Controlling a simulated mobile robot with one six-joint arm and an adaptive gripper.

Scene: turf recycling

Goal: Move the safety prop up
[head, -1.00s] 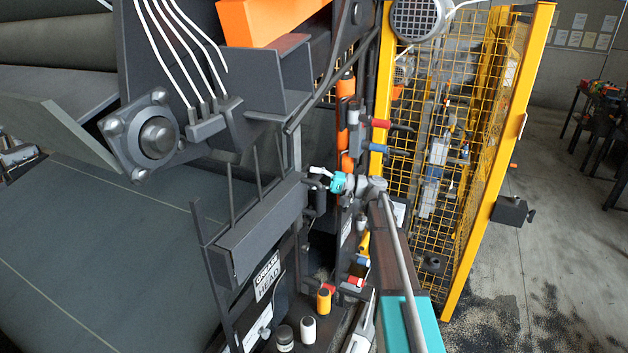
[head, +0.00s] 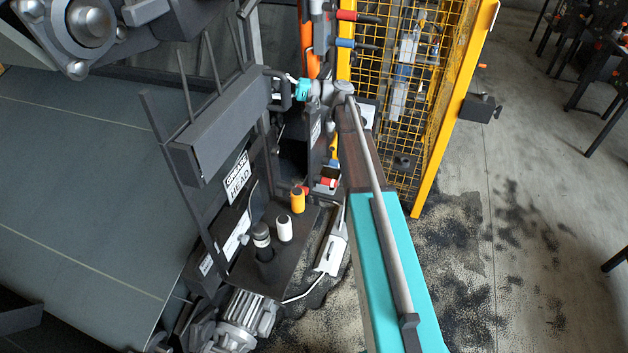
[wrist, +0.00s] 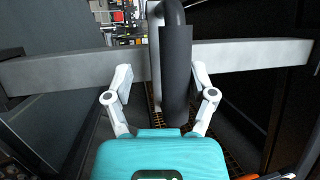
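A dark grey bar (head: 225,120) lies slanted beside the conveyor, with a black U-shaped handle (head: 283,92) at its far end. I take this bar with its handle to be the safety prop, but no label names it. My gripper (head: 297,88), with a teal body, is at the handle. In the wrist view, the thick dark handle (wrist: 177,75) stands upright between the two white fingers of my gripper (wrist: 161,80). The fingers are apart, with a visible gap on the left. A grey bar (wrist: 70,72) crosses behind the handle.
A wide dark belt (head: 80,190) fills the left. A yellow mesh guard (head: 445,120) stands right of my arm. Orange (head: 298,200) and white (head: 284,228) capped parts and a motor (head: 245,320) sit below the bar. The floor (head: 545,200) at right is largely open.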

